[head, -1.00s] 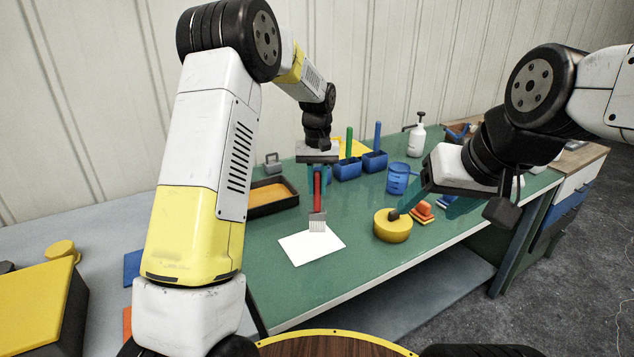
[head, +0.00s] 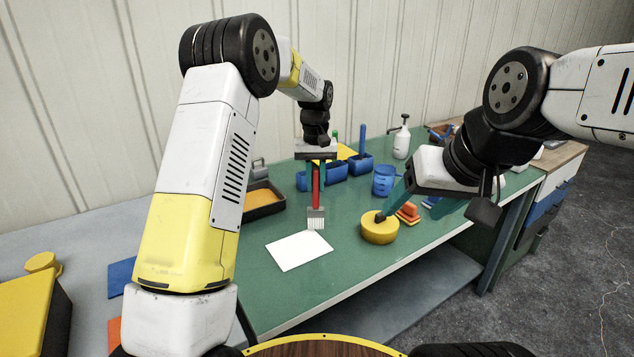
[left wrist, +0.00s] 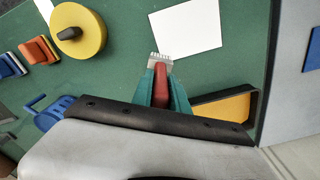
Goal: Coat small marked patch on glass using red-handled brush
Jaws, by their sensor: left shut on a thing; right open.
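My left gripper (head: 316,172) is shut on the red handle of a flat brush (head: 316,198), bristles pointing down. In the left wrist view the brush (left wrist: 161,68) sits between teal fingers, its bristle end close to an edge of a white flat sheet (left wrist: 186,27). In the head view the sheet (head: 299,250) lies on the green table, and the bristles appear near its back right corner. I cannot tell whether they touch anything. No marked patch or clear glass can be made out. My right gripper (head: 412,203) is open, near a yellow round block with a dark knob (head: 380,230).
A dark tray with orange contents (head: 262,198) lies behind left. Blue bins (head: 330,174), a blue cup (head: 384,181) and a white pump bottle (head: 401,143) stand farther back.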

